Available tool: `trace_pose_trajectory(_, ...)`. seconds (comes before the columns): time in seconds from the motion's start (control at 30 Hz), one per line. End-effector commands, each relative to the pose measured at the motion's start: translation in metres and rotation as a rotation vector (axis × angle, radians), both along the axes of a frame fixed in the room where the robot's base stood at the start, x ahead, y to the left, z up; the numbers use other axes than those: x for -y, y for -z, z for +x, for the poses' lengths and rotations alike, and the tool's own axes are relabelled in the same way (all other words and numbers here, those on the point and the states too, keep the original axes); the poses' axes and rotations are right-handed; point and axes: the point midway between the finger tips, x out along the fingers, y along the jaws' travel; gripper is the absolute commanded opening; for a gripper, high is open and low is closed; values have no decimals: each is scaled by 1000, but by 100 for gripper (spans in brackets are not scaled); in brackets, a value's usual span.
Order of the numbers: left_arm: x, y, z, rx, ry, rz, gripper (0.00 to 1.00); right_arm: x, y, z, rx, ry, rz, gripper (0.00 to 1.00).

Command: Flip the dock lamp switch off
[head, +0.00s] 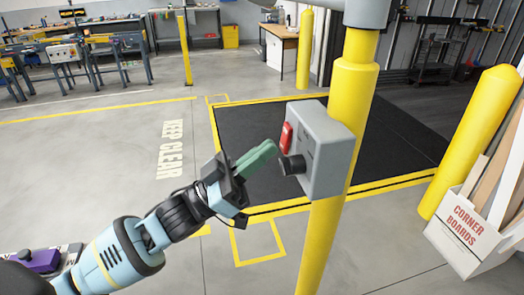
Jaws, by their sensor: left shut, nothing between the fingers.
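The dock lamp switch box (328,150) is a grey box fixed to a yellow post. On its left face are a red part (286,137) and, below it, a black round knob or lever (292,165). I cannot tell its setting. My left gripper (272,149) comes in from the lower left with its green fingers shut and empty. The fingertips appear just left of the box, close to the red part and the black knob. I cannot tell whether they touch. My right gripper is not in view.
The yellow post (318,240) holds the box. Another yellow post (470,140) and a white box of corner boards (468,230) stand at the right. A black floor mat (240,125) lies behind. Open floor (100,150) marked KEEP CLEAR is at the left.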

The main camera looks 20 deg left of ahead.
Motion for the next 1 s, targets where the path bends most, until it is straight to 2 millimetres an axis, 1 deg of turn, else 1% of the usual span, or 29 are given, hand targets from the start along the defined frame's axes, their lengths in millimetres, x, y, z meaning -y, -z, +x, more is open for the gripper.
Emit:
trace_pose_trajectory(0.1,4,0,2,0,1,0,0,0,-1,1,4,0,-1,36)
trace_pose_trajectory(0.47,4,2,3,0,1,-3,0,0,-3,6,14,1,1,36)
trace_pose_trajectory(0.63,10,9,8,27,2,-58,0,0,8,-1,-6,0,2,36)
trace_pose_trajectory(0.83,9,4,6,34,1,-52,0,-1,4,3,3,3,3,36)
trace_pose_trajectory(0.93,7,7,5,32,0,-51,0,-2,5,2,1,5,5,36)
trace_pose_trajectory(1.0,3,13,3,29,0,-50,0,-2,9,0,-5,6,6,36)
